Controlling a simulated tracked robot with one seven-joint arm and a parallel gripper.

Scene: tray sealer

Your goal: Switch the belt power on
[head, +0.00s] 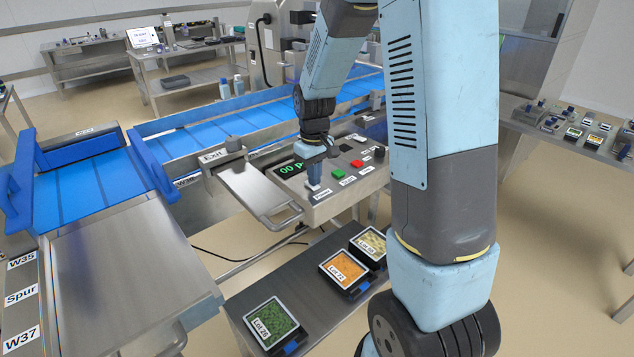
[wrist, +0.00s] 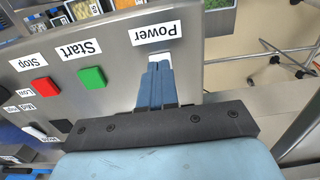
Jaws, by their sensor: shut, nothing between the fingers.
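The control panel (head: 345,182) is a grey sloped box beside the blue conveyor belt. In the wrist view its Power label (wrist: 153,33) reads upside down. A small pale switch piece (wrist: 161,56) shows just below that label, mostly hidden behind my fingertips; its position cannot be told. My gripper (wrist: 158,66) is shut and empty, its blue fingertips right at the switch. Whether they touch it is unclear. In the head view my gripper (head: 313,183) points down onto the panel's left part, near the Power label.
A green Start button (wrist: 92,77) and a red Stop button (wrist: 42,86) are on the same panel, with black speed buttons beyond. A metal exit plate (head: 258,190) stands left of the panel. Labelled food trays (head: 270,322) lie on a low bench in front.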

